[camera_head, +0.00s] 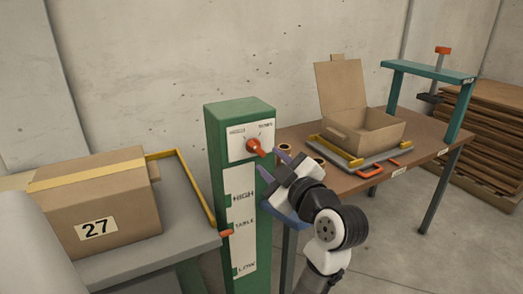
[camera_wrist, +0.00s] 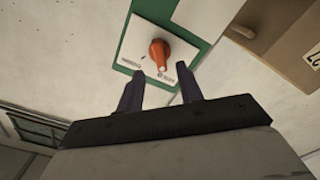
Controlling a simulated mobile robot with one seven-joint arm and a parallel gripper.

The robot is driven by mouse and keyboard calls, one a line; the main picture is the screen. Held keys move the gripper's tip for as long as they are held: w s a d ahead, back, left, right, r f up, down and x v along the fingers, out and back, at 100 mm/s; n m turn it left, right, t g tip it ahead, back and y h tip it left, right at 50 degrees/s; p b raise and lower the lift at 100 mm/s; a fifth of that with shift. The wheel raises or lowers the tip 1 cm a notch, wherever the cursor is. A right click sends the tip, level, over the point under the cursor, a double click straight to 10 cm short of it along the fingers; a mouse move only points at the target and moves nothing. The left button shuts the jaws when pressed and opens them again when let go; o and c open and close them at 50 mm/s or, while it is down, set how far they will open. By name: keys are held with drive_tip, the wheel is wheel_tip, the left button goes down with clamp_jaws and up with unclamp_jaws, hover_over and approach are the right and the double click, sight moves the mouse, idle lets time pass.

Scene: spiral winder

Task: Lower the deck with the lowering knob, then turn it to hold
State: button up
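The orange lowering knob (camera_head: 255,147) sits on a white plate near the top of a green post (camera_head: 262,215). Its pointer tilts to the lower right in the head view. My gripper (camera_head: 272,163) is just right of and below the knob, fingers apart and empty. In the wrist view the knob (camera_wrist: 159,53) lies ahead of the two open fingers (camera_wrist: 160,90), with a gap between. The deck (camera_head: 185,190) at left bears the taped box numbered 27 (camera_head: 98,205).
A yellow rail (camera_head: 184,180) edges the deck. Stacked brown boards (camera_head: 490,140) stand behind. The green post stands between deck and table.

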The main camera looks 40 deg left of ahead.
sight(259, 151)
drive_tip(key=x, duration=0.6)
drive_tip(key=shift+d+p, duration=0.1)
drive_tip(key=shift+p, duration=0.2)
drive_tip(key=shift+c, duration=0.5)
clamp_jaws()
